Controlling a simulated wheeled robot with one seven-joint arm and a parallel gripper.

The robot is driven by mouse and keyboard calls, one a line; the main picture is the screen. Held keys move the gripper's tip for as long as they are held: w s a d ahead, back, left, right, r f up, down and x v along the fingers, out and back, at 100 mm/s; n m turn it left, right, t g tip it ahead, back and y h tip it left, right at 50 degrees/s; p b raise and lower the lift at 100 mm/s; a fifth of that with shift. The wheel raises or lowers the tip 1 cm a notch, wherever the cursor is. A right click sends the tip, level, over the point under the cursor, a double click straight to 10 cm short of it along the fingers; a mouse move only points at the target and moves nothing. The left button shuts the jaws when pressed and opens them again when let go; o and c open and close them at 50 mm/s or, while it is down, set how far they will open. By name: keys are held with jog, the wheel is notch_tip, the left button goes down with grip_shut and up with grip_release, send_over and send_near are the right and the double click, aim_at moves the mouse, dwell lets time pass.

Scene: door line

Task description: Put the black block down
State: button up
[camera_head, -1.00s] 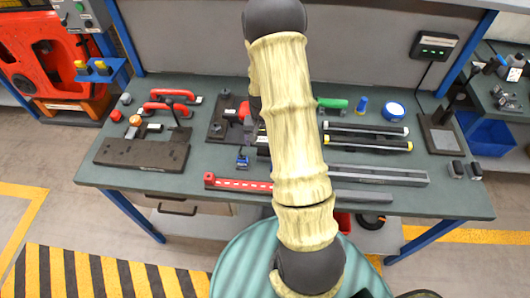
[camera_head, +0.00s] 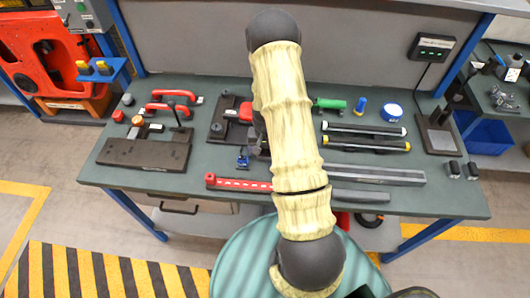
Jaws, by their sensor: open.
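Two small dark blocks stand close together at the right end of the green workbench: a left one (camera_head: 455,170) and a right one (camera_head: 472,171). I cannot tell whether either is the black block of the task. My arm rises through the middle of the view and covers part of the bench. My gripper is hidden behind the arm, so its fingers and anything between them do not show. The bench top (camera_head: 330,205) is bare along its front right edge.
A red bar (camera_head: 238,183), a blue item (camera_head: 242,158), grey rail (camera_head: 375,174), dark bars (camera_head: 365,130), blue tape roll (camera_head: 391,112) and stand (camera_head: 437,139) take up other bench space.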

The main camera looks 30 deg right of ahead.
dwell(0.5)
jog(key=c, duration=1.4)
jog(key=shift+o, duration=0.2)
notch_tip(320, 180, up, 10)
jog(key=shift+r+b, duration=0.1)
jog(key=shift+b, duration=1.1)
